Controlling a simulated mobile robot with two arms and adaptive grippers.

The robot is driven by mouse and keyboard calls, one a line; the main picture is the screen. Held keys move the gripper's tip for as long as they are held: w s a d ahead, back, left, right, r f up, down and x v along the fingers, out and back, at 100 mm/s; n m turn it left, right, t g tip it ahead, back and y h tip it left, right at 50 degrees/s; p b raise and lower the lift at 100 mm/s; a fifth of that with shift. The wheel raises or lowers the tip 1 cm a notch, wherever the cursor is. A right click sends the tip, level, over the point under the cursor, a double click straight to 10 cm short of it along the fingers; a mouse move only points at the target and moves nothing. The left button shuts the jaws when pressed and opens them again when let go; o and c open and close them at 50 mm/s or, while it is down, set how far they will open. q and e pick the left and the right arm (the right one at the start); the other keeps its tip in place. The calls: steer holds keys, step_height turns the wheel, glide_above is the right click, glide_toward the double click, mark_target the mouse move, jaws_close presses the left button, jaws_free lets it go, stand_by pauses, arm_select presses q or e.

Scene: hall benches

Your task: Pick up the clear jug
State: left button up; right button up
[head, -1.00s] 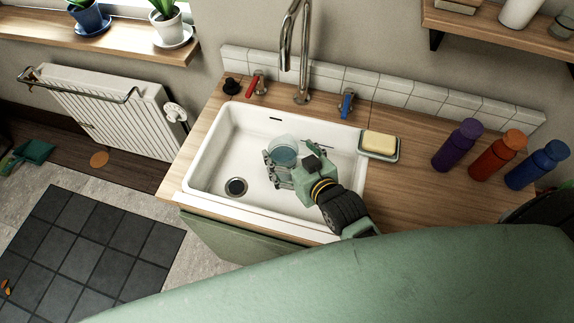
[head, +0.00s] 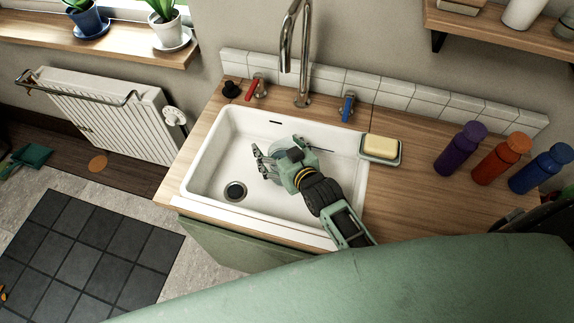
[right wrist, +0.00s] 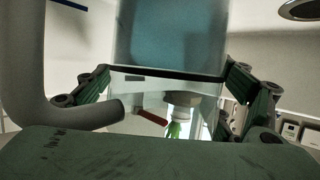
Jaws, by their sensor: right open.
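The clear jug (right wrist: 168,38) has a bluish tint and stands in the white sink (head: 209,160). In the right wrist view it fills the space between the fingers of my right gripper (right wrist: 168,85). In the head view my right gripper (head: 263,163) reaches down into the sink and hides most of the jug. Its fingers are open on either side of the jug, and I cannot tell whether they touch it. My left gripper is not in view.
The tap (head: 285,45) rises behind the sink. A soap dish (head: 397,158) with soap sits at the sink's right edge. Purple (head: 458,150), orange (head: 500,160) and blue (head: 540,170) bottles stand on the counter (head: 405,200) further right. Clear counter lies between.

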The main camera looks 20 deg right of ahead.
steer(key=c, duration=1.8)
steer(key=shift+r, duration=0.1)
